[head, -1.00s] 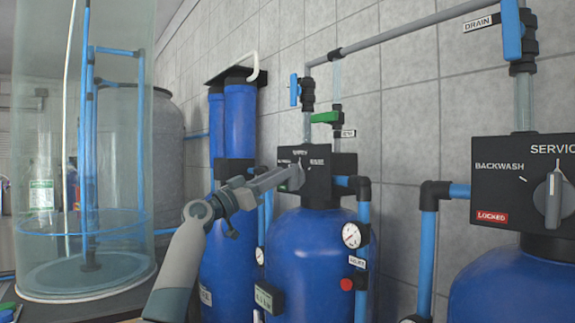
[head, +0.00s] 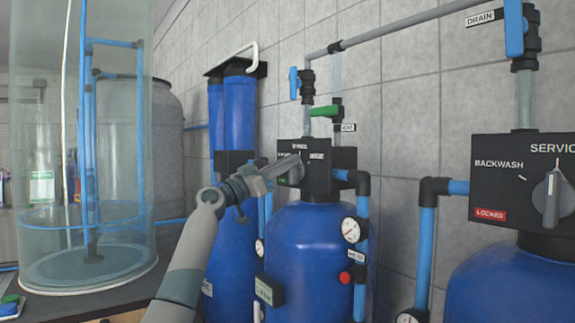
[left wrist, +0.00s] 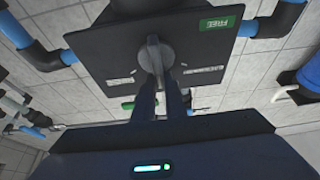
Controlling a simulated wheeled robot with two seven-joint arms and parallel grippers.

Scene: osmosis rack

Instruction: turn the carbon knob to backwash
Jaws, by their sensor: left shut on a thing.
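The carbon knob (left wrist: 152,53) is a grey round knob with a raised handle on the black valve head (head: 318,180) of the middle blue tank. My left gripper (head: 294,165) reaches this valve face from the left. In the left wrist view its two fingers (left wrist: 160,88) are closed on the knob's handle. A green FREE label (left wrist: 217,24) shows upside down on the same panel. Two white position labels are too small to read, and my gripper hides much of the knob in the head view. My right gripper is not in view.
A second valve head (head: 505,185) at the right has its own grey knob (head: 552,198) and a red LOCKED label. Blue pipes and a gauge (head: 353,230) stand right of the middle tank (head: 315,250). A clear cylinder (head: 120,200) stands at the left.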

